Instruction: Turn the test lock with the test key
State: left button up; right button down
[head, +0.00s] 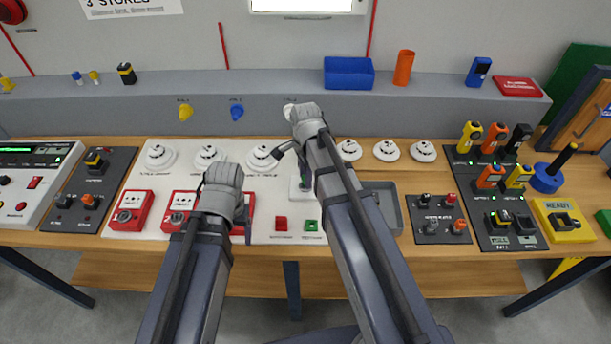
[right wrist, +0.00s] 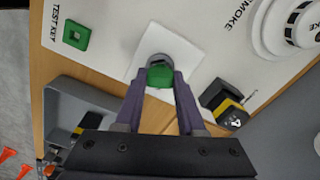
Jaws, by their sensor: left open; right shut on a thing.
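The test lock (right wrist: 166,45) is a round grey cylinder on a white square plate in the right wrist view. Its white plate also shows in the head view (head: 297,194), partly behind my right arm. The green test key (right wrist: 160,76) is between the fingers of my right gripper (right wrist: 161,84), which is shut on it. The key lines up over the cylinder's face; how deep it sits is hidden. My left gripper (head: 243,222) is open over the white panel, left of the lock, beside a red call box, its fingertips small and partly hidden.
A smoke detector (right wrist: 296,25) and a black-yellow block (right wrist: 228,105) are close by. A grey tray (head: 392,208) stands right of my right arm.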

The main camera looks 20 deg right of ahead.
jog(key=shift+m, duration=0.4)
jog(key=shift+c, duration=0.6)
grip_release()
pick_arm(q)
jog(key=shift+r, duration=0.1)
notch_tip(320, 180, up, 7)
jog(key=p, duration=0.7)
pick_arm(e)
jog(key=shift+r, duration=3.5)
pick_arm(q)
notch_tip(320, 180, down, 6)
jog(key=b, duration=0.6)
pick_arm(e)
notch_tip(320, 180, down, 6)
jog(key=shift+f, duration=0.1)
